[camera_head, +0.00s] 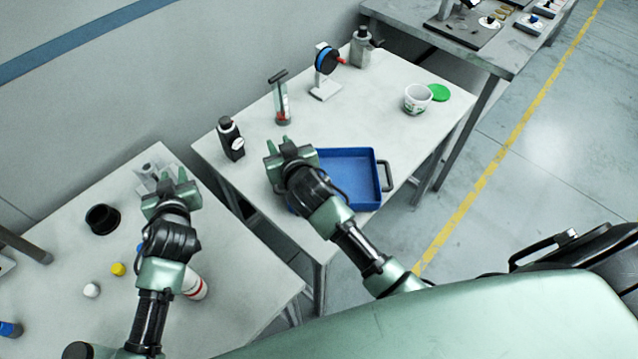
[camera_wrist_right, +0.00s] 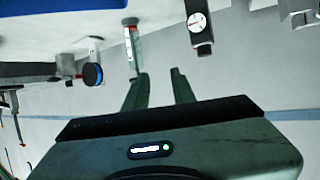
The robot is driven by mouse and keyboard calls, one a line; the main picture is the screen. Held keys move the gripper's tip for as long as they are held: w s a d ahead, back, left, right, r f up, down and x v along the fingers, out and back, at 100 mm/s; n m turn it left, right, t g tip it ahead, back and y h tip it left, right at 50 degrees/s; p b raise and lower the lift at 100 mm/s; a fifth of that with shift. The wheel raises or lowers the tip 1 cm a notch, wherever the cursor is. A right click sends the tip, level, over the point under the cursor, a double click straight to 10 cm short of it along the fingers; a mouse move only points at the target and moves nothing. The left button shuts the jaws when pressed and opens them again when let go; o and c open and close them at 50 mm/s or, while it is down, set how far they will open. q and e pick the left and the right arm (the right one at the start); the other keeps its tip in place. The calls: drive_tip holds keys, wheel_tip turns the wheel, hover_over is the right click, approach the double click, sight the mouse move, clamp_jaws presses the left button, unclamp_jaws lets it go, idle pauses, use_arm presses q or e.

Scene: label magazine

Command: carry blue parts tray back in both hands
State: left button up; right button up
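The blue parts tray (camera_head: 372,155) lies flat and looks empty on the middle table, with a dark handle (camera_head: 387,176) on its right side. My right arm covers its left part, so a handle there is hidden. My right gripper (camera_head: 289,150) is over the tray's left edge, fingers apart, with nothing between them in the right wrist view (camera_wrist_right: 158,82). A blue strip of the tray (camera_wrist_right: 60,13) shows at the top of that view. My left gripper (camera_head: 176,180) is over the left table, away from the tray, fingers apart and apparently empty.
A black cup (camera_head: 102,219) stands on the left table.

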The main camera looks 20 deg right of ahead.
drive_tip(key=v, duration=1.2)
drive_tip(key=shift+d, duration=0.4)
